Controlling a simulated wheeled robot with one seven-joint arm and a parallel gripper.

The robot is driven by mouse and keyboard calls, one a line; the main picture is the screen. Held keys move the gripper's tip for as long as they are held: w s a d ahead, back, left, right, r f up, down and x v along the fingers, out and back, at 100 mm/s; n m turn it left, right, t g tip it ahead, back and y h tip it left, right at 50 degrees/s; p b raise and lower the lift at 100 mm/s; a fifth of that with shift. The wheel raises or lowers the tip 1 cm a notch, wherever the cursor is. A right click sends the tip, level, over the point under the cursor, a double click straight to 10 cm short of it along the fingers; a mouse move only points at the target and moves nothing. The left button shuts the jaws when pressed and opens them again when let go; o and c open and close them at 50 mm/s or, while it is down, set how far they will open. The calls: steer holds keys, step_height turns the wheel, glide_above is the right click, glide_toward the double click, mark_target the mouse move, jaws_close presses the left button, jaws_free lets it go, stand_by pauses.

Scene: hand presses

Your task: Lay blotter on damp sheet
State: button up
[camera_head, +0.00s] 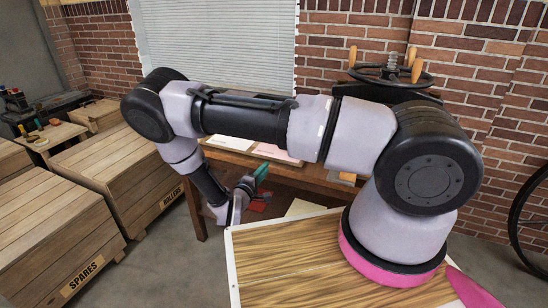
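My gripper (260,175) is small in the view, low at the left end of my arm, in front of the wooden table (192,208). A teal piece shows at its tip; I cannot tell whether this is a finger or something held, nor whether the fingers are open. A white sheet (230,142) lies on the table, partly behind my arm. A pink sheet (274,152) lies just right of it, also partly covered. A pale sheet or board (303,207) shows lower down, right of my gripper. I cannot tell which is the blotter or the damp sheet.
A press with a black handwheel (388,76) stands at the back right. Wooden crates marked SPARES (50,235) and ROLLERS (125,165) stand at the left. Small red things (257,206) lie below my gripper. A large dark wheel (520,215) is at the right edge.

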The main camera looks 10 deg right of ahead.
steer(key=x, duration=1)
steer(key=shift+w+a+f+n, duration=0.2)
steer(key=shift+a+f+n, duration=0.1)
steer(key=shift+f, duration=0.15)
jaws_close()
steer(key=shift+r, duration=1.5)
steer(key=shift+s, duration=0.1)
